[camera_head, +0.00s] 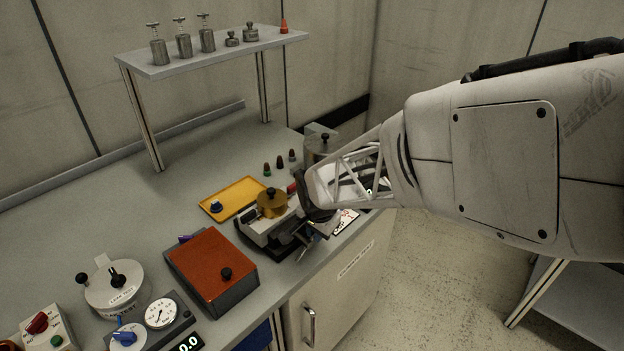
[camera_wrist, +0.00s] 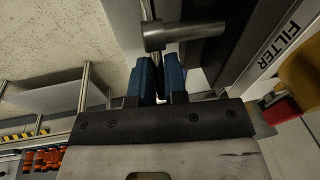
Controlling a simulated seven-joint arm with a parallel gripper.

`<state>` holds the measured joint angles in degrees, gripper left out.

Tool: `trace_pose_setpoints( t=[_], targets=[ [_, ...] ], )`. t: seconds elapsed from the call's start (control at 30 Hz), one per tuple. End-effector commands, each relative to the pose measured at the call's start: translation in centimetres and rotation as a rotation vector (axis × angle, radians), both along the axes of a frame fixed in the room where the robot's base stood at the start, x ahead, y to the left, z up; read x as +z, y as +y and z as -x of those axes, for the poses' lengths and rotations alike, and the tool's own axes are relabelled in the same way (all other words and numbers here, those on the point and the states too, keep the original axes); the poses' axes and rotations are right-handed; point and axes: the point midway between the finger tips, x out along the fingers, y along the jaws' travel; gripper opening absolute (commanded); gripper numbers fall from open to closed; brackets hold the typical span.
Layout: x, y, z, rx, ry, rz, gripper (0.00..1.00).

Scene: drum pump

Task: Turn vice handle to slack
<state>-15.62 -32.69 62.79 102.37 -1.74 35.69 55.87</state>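The vice (camera_head: 284,232) stands at the bench's right front edge, with a round brass part (camera_head: 271,203) on its top. My gripper (camera_head: 318,224) is at the vice's right end, and the arm partly hides that end. In the wrist view, the vice handle (camera_wrist: 148,10) is a thin metal rod crossing a thicker round metal bar (camera_wrist: 185,36). My gripper's two blue fingers (camera_wrist: 159,82) are close together just below this bar. The rod appears to run down between them, so they look shut on it. The exact contact is small and dark.
A yellow tray (camera_head: 232,199) and a red-topped box (camera_head: 212,266) lie left of the vice. A metal canister (camera_head: 320,148) stands behind my gripper. A raised shelf (camera_head: 214,51) with several metal weights is at the back.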

Motion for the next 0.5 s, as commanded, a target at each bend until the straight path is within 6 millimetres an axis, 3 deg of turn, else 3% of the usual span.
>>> trace_pose_setpoints(
  t=[0.03, 0.13, 0.5],
  targets=[
    [0.01, 0.01, 0.01, 0.0, 0.0, 0.0, 0.21],
    [0.02, 0.01, 0.0, 0.0, 0.0, 0.0, 0.35],
    [0.27, 0.03, 0.01, 0.0, -0.001, -0.001, 0.35]
  ],
)
